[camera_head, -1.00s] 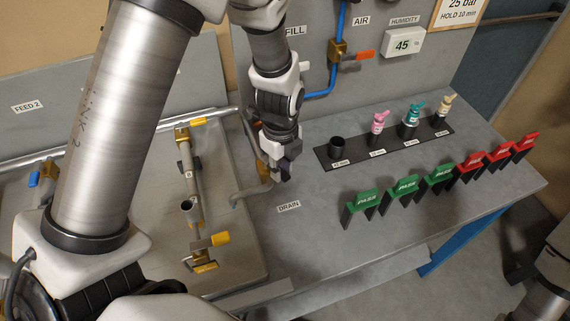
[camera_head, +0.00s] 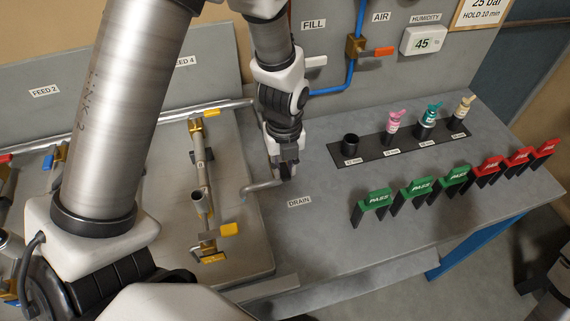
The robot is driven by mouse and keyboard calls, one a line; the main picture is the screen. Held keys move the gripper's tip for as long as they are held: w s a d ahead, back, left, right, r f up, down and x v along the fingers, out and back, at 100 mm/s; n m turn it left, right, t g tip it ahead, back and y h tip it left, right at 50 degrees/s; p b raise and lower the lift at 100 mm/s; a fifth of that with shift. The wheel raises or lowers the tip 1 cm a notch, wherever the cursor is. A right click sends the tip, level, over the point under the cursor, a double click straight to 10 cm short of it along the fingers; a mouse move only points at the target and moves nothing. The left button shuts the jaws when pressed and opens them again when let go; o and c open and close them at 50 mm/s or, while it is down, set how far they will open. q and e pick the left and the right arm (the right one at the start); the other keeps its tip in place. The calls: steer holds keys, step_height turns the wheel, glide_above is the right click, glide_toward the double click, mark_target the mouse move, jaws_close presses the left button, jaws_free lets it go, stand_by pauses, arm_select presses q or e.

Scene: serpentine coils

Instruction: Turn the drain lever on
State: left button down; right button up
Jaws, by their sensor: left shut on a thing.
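My left gripper (camera_head: 284,171) points down at the bench beside the back panel, just above the DRAIN label (camera_head: 299,201). It is shut on the drain lever, which is mostly hidden behind the fingers, so its angle cannot be told. A bent grey drain pipe (camera_head: 262,187) comes out below and to the left of the fingers.
A black rack (camera_head: 375,147) with pink, teal and cream-topped fittings stands right of the gripper. Green PASS tags (camera_head: 418,188) and red tags (camera_head: 517,157) line the front. Yellow-handled pipework (camera_head: 200,165) lies left. Bench around the DRAIN label is clear.

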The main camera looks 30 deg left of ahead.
mark_target(284, 171)
arm_select(q)
steer(key=shift+s+f, duration=0.15)
steer(key=shift+s, duration=0.05)
steer(key=c, duration=1)
jaws_free()
steer(key=shift+w, duration=0.1)
steer(key=shift+r, duration=0.25)
step_height(284, 171, up, 12)
steer(key=shift+f, duration=0.2)
steer(key=shift+w, duration=0.1)
